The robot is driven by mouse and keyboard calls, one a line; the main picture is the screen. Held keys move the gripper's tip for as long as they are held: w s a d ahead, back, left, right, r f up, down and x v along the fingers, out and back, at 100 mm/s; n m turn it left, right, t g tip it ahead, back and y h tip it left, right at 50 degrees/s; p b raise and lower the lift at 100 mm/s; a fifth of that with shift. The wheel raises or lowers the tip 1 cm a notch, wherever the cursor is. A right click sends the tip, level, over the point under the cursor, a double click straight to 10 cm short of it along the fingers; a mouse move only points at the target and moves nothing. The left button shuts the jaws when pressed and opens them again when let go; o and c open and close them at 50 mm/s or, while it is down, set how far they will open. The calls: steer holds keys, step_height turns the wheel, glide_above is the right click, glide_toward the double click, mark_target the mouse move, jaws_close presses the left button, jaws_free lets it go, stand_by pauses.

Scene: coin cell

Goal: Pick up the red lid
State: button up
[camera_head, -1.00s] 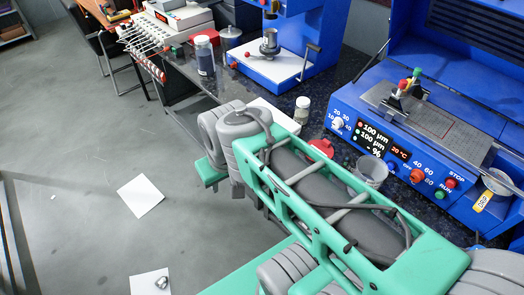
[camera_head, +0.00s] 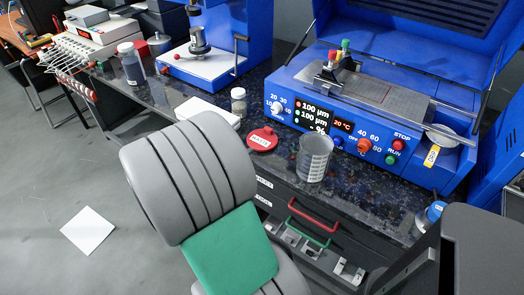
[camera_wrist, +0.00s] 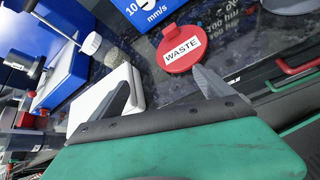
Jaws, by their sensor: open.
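The red lid (camera_head: 263,139) is a flat round disc with a tab and a white label. It lies on the dark speckled counter, in front of the blue coating machine. In the wrist view the red lid (camera_wrist: 174,58) shows at upper middle, and its label reads WASTE. My gripper (camera_wrist: 162,70) is open, its two fingers spread and nothing between them. The lid appears beyond the fingertips, nearer the right finger, and apart from them as far as I can tell. In the head view my arm's grey and green links show, but the fingers are hidden.
A translucent graduated cup (camera_head: 314,160) stands just right of the lid. A small jar (camera_head: 238,102) and a white flat box (camera_head: 207,112) are to its left. The blue machine (camera_head: 375,110) rises behind. Drawers with a red handle (camera_head: 314,213) are below the counter edge.

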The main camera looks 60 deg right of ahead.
mark_target(267, 131)
steer(key=shift+o, duration=0.3)
steer(key=s+d+n, duration=0.1)
steer(key=s+d+n+g+h, duration=0.1)
steer(key=s+d, duration=0.1)
steer(key=s+d+n+g+h+b, duration=0.1)
steer(key=d, duration=0.1)
steer(key=shift+s+f, duration=0.3)
steer(key=shift+s, duration=0.05)
steer(key=b+x, duration=0.1)
steer(key=x, duration=0.5)
steer(key=shift+s+d+f, duration=0.15)
steer(key=shift+d+f, duration=0.1)
steer(key=shift+d, duration=0.3)
steer(key=shift+c, duration=0.5)
